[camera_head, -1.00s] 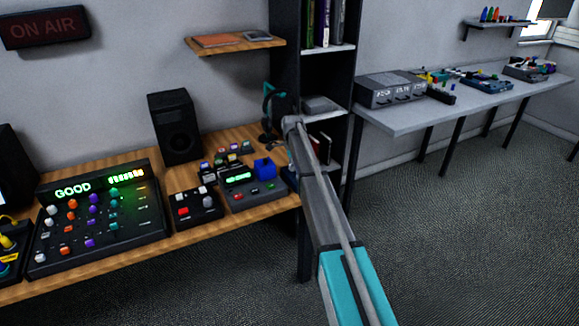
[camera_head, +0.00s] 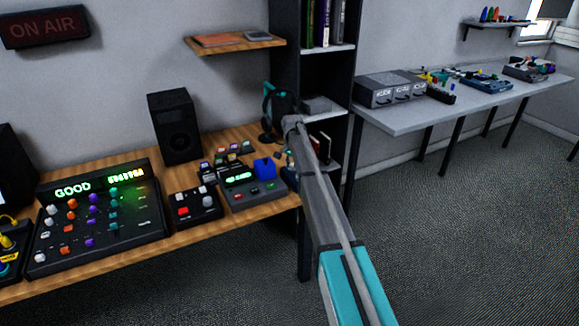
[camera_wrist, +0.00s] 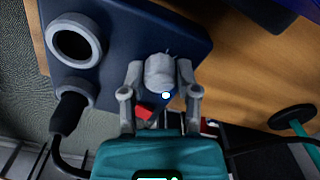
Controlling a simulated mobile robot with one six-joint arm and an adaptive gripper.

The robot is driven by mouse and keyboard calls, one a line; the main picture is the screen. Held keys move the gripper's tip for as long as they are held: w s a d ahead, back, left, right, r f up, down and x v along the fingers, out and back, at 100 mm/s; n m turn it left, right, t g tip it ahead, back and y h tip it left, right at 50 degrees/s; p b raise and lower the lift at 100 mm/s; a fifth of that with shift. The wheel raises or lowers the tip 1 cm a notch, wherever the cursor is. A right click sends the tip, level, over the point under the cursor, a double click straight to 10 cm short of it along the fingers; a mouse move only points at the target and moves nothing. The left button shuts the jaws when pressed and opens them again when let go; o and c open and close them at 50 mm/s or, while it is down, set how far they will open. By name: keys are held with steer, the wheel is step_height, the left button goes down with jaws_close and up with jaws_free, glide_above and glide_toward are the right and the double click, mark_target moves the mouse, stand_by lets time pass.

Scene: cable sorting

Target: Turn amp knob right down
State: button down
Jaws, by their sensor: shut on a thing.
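The amp (camera_wrist: 190,35) is a dark blue box on the wooden desk in the wrist view. Its pale grey knob (camera_wrist: 160,74) sits between the two fingers of my gripper (camera_wrist: 160,68), which are shut on it from both sides. A bright white dot shows at the knob's near edge. A large grey ring (camera_wrist: 76,40) and a black plug (camera_wrist: 70,112) with a cable are on the same box, left of the knob. In the head view a dark blue edge of the amp (camera_head: 290,178) shows at the desk's right end; my arm hides most of the gripper there.
Headphones on a stand (camera_head: 268,112) are close behind the arm. A mixing desk (camera_head: 100,215) and a speaker (camera_head: 174,127) stand farther left. A dark shelf unit (camera_head: 350,120) rises behind.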

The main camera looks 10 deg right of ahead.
steer(key=n, duration=0.6)
steer(key=shift+s+d, duration=0.1)
steer(key=shift+d, duration=0.25)
steer(key=n, duration=0.5)
steer(key=shift+a+n, duration=0.1)
steer(key=shift+n, duration=0.7)
steer(key=shift+w+a, duration=0.1)
steer(key=shift+w, duration=0.1)
steer(key=shift+c, duration=2)
jaws_free()
steer(key=shift+o, duration=0.3)
steer(key=shift+s, duration=0.1)
steer(key=shift+r, duration=0.15)
